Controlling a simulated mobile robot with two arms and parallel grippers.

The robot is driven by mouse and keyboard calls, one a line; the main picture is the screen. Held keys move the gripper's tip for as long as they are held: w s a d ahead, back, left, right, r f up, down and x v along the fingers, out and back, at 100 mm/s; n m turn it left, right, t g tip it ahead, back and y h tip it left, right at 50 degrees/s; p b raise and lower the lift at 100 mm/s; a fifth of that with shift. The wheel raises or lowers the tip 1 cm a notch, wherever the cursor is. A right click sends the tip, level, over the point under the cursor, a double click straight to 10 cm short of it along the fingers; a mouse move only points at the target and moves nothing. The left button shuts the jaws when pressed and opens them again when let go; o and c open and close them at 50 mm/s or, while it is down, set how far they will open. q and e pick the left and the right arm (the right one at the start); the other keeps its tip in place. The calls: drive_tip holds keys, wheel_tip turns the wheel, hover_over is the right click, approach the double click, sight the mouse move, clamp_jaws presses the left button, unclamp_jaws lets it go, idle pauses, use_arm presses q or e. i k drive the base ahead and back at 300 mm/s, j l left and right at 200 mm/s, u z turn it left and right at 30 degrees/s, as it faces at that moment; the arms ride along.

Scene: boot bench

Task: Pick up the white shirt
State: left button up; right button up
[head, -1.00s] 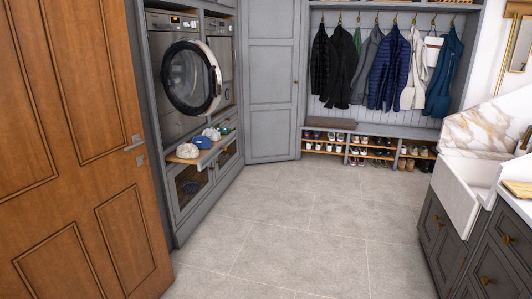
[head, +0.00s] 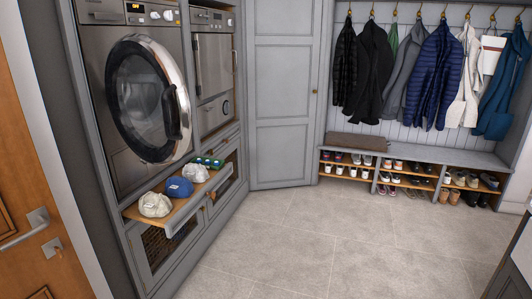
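A pull-out wooden shelf (head: 186,211) below the washing machine holds several crumpled bundles of cloth. The nearest bundle (head: 154,204) is whitish. A blue bundle (head: 179,187) lies behind it, and a second whitish bundle (head: 195,172) lies beyond the blue one. Either whitish bundle may be the white shirt; I cannot tell which from their crumpled shapes. Neither of my grippers shows in the head view.
The washing machine's round door (head: 146,98) appears swung outward above the shelf. A brown door (head: 35,215) stands at the left edge. Coats hang above a bench (head: 440,154) with shoes. The tiled floor (head: 320,250) is clear in the middle.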

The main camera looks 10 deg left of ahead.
sight(197, 174)
drive_tip(key=i+l+u, duration=0.1)
drive_tip(key=i+u, duration=0.25)
drive_tip(key=i, duration=0.15)
drive_tip(key=i+l+u, duration=0.35)
drive_tip(key=i, duration=0.15)
drive_tip(key=i+l+u, duration=0.35)
drive_tip(key=i, duration=0.15)
